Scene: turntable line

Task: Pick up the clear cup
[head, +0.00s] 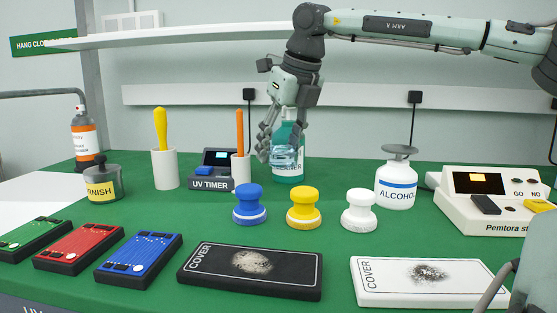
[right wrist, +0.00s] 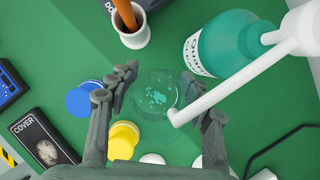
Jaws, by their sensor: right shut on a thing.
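The clear cup (head: 287,158) is see-through with a faint blue tint. My right gripper (head: 280,150) comes down from above and is shut on it, holding it above the green table, in front of the teal bottle. In the right wrist view the cup (right wrist: 155,93) shows as a round clear shape with pale teal flecks, between the fingers of my right gripper (right wrist: 161,99). Part of its right edge is hidden by a white spout. My left gripper is not in view.
The teal bottle (head: 289,170), with its white spout (right wrist: 230,88), stands close behind the cup. Cream holders (head: 165,170) stand left. Blue (head: 249,204), yellow (head: 303,207) and white (head: 359,210) knobs stand in front. An alcohol bottle (head: 396,186) stands right.

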